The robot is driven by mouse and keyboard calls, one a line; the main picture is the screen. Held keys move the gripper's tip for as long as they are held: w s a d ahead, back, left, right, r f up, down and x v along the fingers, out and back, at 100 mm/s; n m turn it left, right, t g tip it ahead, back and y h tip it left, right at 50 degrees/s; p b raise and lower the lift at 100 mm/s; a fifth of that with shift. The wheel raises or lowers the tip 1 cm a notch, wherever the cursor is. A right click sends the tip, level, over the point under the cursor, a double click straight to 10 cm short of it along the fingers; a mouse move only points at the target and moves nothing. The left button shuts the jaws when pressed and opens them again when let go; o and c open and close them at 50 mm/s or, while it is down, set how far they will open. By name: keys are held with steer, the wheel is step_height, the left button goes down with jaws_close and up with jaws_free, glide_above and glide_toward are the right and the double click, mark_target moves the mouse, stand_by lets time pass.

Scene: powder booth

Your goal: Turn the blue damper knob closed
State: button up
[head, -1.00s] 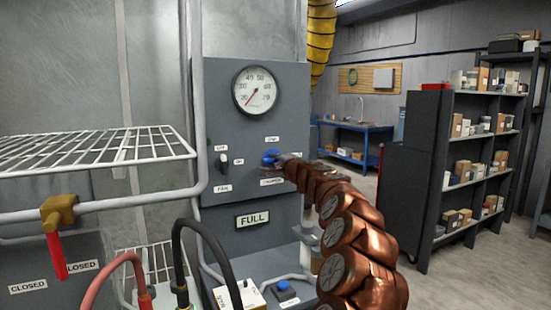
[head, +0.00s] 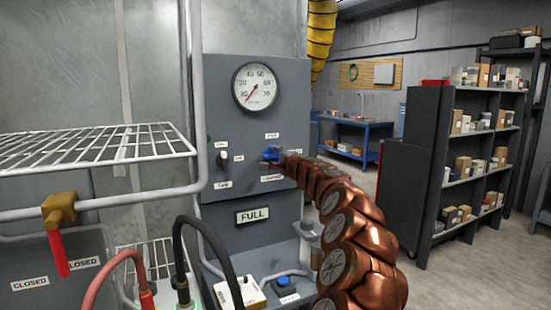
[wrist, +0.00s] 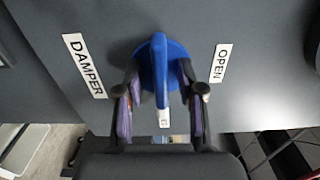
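The blue damper knob (head: 270,155) is on the grey control panel (head: 285,100), below the round gauge. In the wrist view the knob (wrist: 160,65) is a round disc with a raised narrow bar.
A black FAN switch (head: 223,160) is left of the knob. A FULL sign (head: 253,216) is below. A blue button (head: 283,282) sits lower down. A wire rack (head: 95,145) and a red-handled valve (head: 58,240) are on the left. Open floor lies right, before the shelving.

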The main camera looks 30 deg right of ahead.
mark_target(276, 157)
steer(key=shift+s, duration=0.15)
steer(key=shift+s+a+r, duration=0.1)
steer(key=shift+s, duration=1)
steer(key=shift+s+a+r, duration=0.1)
steer(key=shift+s, duration=0.95)
steer(key=shift+s+a+f, duration=0.1)
steer(key=shift+s+f, duration=0.05)
steer(key=shift+s, duration=0.95)
steer(key=shift+s+a, duration=0.15)
steer(key=shift+s, duration=2.5)
